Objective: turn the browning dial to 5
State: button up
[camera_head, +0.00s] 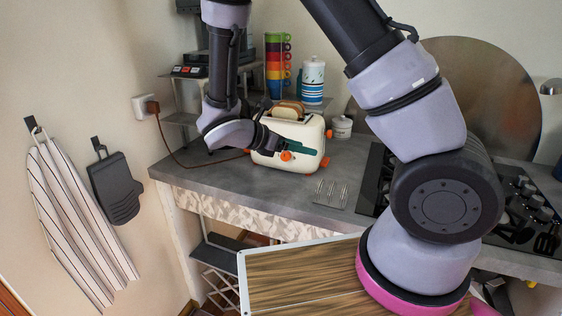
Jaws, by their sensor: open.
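A cream toaster (309,133) with orange feet and a green band on its side stands on the grey counter (210,176). Slices of bread (287,110) stick out of its top. A small orange dial (286,156) shows low on the side facing me; its markings are too small to read. Orange parts also show at the toaster's right end. My gripper (277,147) is open at the toaster's left part, right by the dial. I cannot tell whether the fingers touch it.
A brown cord runs from the wall socket (145,106) toward the toaster. Stacked coloured cups (278,62) and a blue-and-white canister (313,82) stand behind. A wire rack (330,193) and black hob (373,180) are to the right. The counter's front left is clear.

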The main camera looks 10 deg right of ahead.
aim_at(284, 157)
jog(key=w+a+f+n+t, duration=0.1)
jog(key=a+f+n+t, duration=0.2)
jog(key=n, duration=0.1)
jog(key=a+f+n+t, duration=0.3)
jog(key=n, duration=0.2)
jog(key=w+a+f+n+t, duration=0.1)
jog(key=a+f+n+t, duration=0.2)
jog(key=n+t, duration=0.1)
jog(key=shift+w+a+f+n+y, duration=0.3)
jog(key=shift+a+f+n+y, duration=0.1)
jog(key=shift+n, duration=0.1)
jog(key=x, duration=1)
jog(key=shift+w+d+r, duration=0.1)
jog(key=shift+w, duration=0.15)
grip_shut()
